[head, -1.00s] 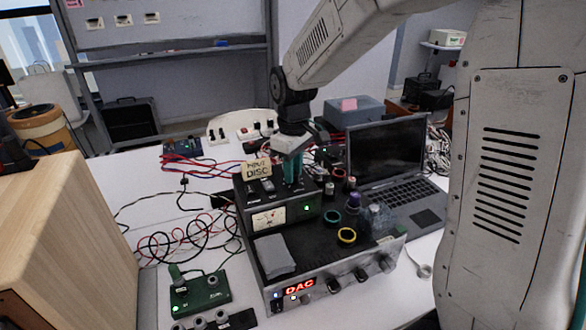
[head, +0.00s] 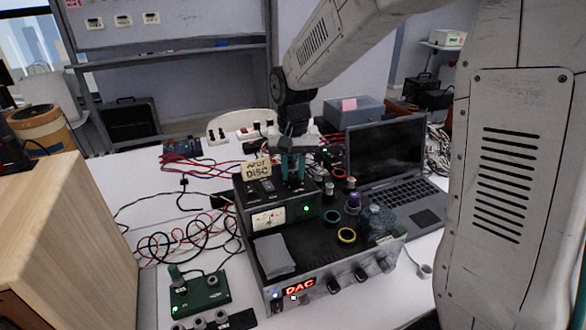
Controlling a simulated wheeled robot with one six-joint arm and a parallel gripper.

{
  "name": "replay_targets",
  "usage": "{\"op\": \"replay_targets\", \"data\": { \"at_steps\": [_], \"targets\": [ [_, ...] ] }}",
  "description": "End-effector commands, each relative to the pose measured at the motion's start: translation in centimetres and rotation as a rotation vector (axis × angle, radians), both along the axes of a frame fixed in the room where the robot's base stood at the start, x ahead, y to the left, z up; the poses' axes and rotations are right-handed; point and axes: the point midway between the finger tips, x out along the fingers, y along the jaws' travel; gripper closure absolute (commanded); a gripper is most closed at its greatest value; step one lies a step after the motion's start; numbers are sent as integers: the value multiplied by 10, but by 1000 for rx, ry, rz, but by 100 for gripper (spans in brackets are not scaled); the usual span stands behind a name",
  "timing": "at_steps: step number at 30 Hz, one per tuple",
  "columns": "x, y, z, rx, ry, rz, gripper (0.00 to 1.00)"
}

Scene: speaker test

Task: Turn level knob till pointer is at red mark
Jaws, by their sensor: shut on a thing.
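My gripper (head: 293,166) points straight down over the top of a black box (head: 290,212) with a meter on its front. Its green fingers are shut on the level knob, which they mostly hide. The meter (head: 268,218) has a pale dial face; its pointer and any red mark are too small to read. A green light glows to the right of the meter.
The box sits on a larger unit (head: 330,287) with a red "DAC" display and front knobs. Tape rings (head: 347,235), small bottles and a grey cloth (head: 274,254) lie on it. A laptop (head: 385,150) stands right, a green circuit box (head: 200,293) lower left, with loose cables behind.

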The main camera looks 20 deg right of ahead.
Motion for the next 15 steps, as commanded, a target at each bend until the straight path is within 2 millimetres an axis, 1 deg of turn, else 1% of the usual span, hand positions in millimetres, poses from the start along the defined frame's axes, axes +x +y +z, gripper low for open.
{"op": "replay_targets", "data": {
  "at_steps": [6, 15],
  "targets": [
    [0, 1, 0, 1, 1, -203, 98],
    [0, 1, 0, 1, 1, -460, 98]
  ]
}}
